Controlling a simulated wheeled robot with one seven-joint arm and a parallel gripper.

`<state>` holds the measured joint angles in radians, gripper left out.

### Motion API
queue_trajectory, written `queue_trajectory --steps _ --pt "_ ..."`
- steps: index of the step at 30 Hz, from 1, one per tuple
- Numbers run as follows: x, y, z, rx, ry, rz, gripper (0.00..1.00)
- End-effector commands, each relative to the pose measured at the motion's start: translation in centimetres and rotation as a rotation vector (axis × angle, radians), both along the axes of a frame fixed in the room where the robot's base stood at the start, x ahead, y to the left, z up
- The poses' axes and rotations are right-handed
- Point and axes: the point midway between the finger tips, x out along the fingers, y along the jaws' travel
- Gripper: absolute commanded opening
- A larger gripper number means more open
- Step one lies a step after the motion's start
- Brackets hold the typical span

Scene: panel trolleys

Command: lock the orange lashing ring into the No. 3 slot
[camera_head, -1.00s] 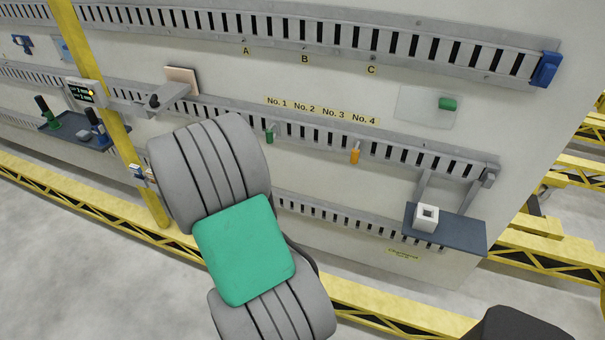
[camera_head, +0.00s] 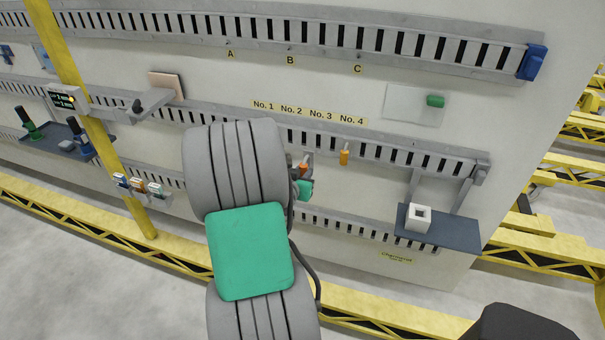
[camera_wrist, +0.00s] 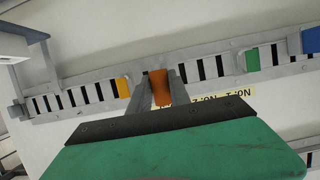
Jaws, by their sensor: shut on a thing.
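The orange lashing ring (camera_wrist: 161,88) is between the fingers of my gripper (camera_wrist: 160,96), which is shut on it. In the head view, the held ring (camera_head: 304,160) and my gripper (camera_head: 299,172) show just right of my arm, in front of the middle slotted rail (camera_head: 400,148). In the wrist view the ring overlaps the rail's edge; I cannot tell whether it touches. The No. 3 label (camera_head: 320,114) is above the rail, up and right of my gripper. The slot itself is not clearly distinguishable.
A lighter orange piece (camera_head: 344,157) sits on the rail below No. 4, close beside my gripper. A green piece (camera_wrist: 252,61) and a blue piece (camera_wrist: 312,40) are on the rail in the wrist view. A shelf (camera_head: 450,234) with a white block (camera_head: 418,219) stands right.

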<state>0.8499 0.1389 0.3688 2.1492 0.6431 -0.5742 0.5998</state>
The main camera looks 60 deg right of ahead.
Motion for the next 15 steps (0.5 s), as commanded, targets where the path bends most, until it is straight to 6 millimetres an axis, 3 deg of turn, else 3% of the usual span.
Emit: queue_trajectory --steps 4,15 --pt "0.0 0.1 -0.6 0.001 0.0 0.002 0.0" --pt "0.7 -4.2 -0.5 0.001 -0.001 0.001 0.0"
